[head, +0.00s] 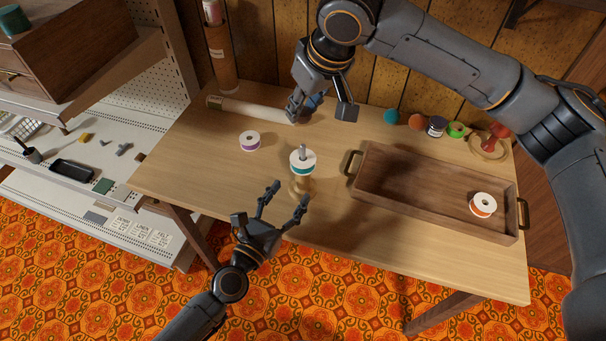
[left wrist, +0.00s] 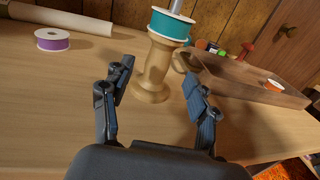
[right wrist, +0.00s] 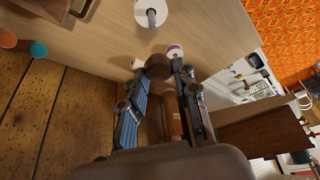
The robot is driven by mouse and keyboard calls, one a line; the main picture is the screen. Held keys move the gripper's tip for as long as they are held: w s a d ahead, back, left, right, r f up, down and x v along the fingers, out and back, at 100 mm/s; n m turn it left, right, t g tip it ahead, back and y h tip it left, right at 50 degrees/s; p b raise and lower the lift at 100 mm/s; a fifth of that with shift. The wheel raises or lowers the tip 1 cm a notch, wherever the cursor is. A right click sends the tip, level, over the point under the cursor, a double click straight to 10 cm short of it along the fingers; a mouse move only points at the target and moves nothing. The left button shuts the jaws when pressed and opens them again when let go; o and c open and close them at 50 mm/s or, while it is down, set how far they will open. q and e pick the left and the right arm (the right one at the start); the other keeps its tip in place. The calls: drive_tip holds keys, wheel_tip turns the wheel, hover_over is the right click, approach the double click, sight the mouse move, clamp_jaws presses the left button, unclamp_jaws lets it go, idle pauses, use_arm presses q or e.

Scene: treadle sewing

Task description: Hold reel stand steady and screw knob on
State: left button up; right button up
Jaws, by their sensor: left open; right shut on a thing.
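The wooden reel stand (left wrist: 153,72) stands upright on the table with a teal ribbon reel (head: 302,165) on it. A bare metal spindle (head: 302,150) sticks up above the reel; it shows end-on in the right wrist view (right wrist: 151,17). My left gripper (head: 283,200) is open, its fingers pointing at the stand from the front; in the left wrist view they are either side of its base, apart from it. My right gripper (head: 320,110) is shut on a dark brown round knob (right wrist: 158,67), behind and above the stand. The knob is hidden in the head view.
A purple reel (head: 250,141) lies left of the stand, a pale roll (head: 250,110) behind it. A wooden tray (head: 400,205) holding an orange reel (head: 483,204) is on the right. Several small spools (head: 436,126) line the back edge. Shelves (head: 85,160) stand left.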

sight(299, 180)
use_arm(q)
drive_tip(key=x, duration=0.5)
drive_tip(key=shift+w+d, duration=0.2)
drive_tip(key=shift+w, duration=0.15)
clamp_jaws()
